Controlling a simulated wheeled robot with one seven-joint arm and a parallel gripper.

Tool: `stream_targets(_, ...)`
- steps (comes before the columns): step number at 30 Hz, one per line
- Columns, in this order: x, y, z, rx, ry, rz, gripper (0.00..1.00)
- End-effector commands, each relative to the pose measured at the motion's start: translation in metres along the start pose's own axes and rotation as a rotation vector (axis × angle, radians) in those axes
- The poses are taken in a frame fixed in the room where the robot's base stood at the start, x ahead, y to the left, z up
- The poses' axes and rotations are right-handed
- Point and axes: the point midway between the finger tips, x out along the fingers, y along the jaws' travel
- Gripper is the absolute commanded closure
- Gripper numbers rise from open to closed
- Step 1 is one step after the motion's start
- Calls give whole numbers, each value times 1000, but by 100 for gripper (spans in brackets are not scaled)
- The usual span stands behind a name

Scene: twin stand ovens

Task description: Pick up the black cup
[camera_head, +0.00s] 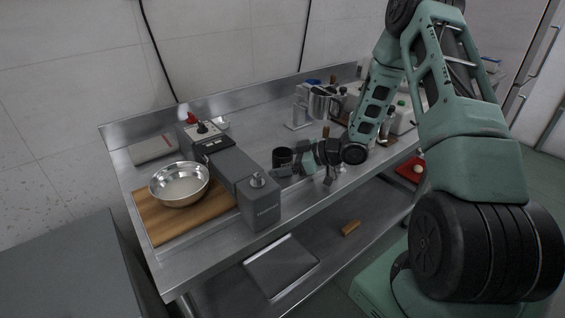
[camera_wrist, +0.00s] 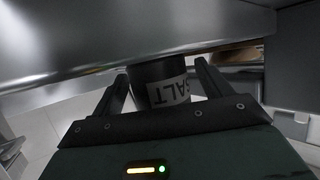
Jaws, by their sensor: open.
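The black cup (camera_head: 283,157) stands on the steel table right of the grey machine in the head view. In the wrist view the black cup (camera_wrist: 158,72) is a dark cylinder with a pale label reading "SALT", which looks upside down. My gripper (camera_head: 290,170) is low over the table at the cup. In the wrist view my gripper (camera_wrist: 160,74) is open, with one finger on each side of the cup and gaps between. The cup's far side is hidden.
A grey machine (camera_head: 228,180) stands just left of the cup. A steel bowl (camera_head: 180,184) sits on a wooden board (camera_head: 152,222) farther left. A metal jug (camera_head: 319,104) stands behind.

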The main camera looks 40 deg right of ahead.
Motion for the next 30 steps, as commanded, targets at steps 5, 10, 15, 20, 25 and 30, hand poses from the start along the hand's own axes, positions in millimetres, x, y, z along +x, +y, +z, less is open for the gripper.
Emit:
stream_targets(5, 1, 0, 0, -1, 0, 0, 23)
stream_targets(10, 0, 0, 0, -1, 0, 0, 59)
stream_targets(15, 0, 0, 0, -1, 1, 0, 73)
stream_targets(20, 0, 0, -1, -1, 1, 1, 73)
stream_targets(25, -6, 1, -17, -5, 1, 2, 73)
stream_targets(30, -20, 1, -49, -8, 1, 2, 73)
